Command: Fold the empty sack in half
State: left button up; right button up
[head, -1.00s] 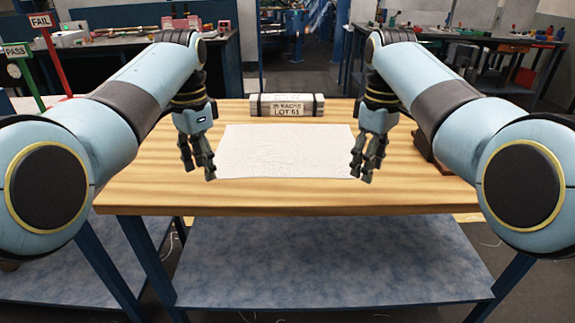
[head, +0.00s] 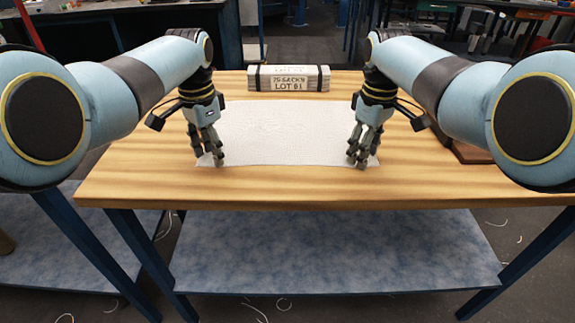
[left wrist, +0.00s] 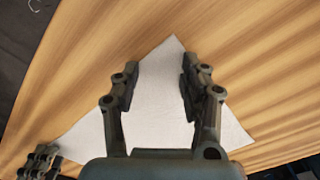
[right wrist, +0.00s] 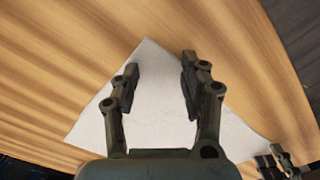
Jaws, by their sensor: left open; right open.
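The empty sack (head: 283,135) is a flat white rectangle lying unfolded on the wooden table. My left gripper (head: 213,162) is open over its near left corner. In the left wrist view that corner of the sack (left wrist: 165,90) points up between the spread fingers (left wrist: 157,85). My right gripper (head: 356,162) is open over the near right corner. In the right wrist view the sack (right wrist: 155,95) shows its corner between the open fingers (right wrist: 158,80). I cannot tell whether the fingertips touch the cloth.
A strapped bundle (head: 288,78) marked as sacks, lot 51, lies on the table behind the sack. A brown object (head: 470,150) stands at the right, partly hidden by my right arm. The table (head: 290,185) is bare along its front edge.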

pick_arm(q)
jog(key=shift+s+f, duration=0.1)
jog(key=shift+f, duration=0.2)
pick_arm(e)
jog(key=shift+f, duration=0.3)
pick_arm(q)
jog(key=shift+c, duration=0.4)
pick_arm(e)
jog(key=shift+s, duration=0.1)
jog(key=shift+c, duration=0.4)
pick_arm(q)
jog(key=shift+s, duration=0.1)
jog(key=c, duration=0.7)
pick_arm(e)
jog(key=shift+s, duration=0.1)
jog(key=c, duration=0.7)
pick_arm(q)
jog(key=shift+f, duration=0.1)
grip_shut()
pick_arm(e)
jog(key=shift+f, duration=0.1)
grip_shut()
pick_arm(q)
jog(key=shift+s+f, duration=0.1)
pick_arm(e)
jog(key=shift+s+d+f, duration=0.1)
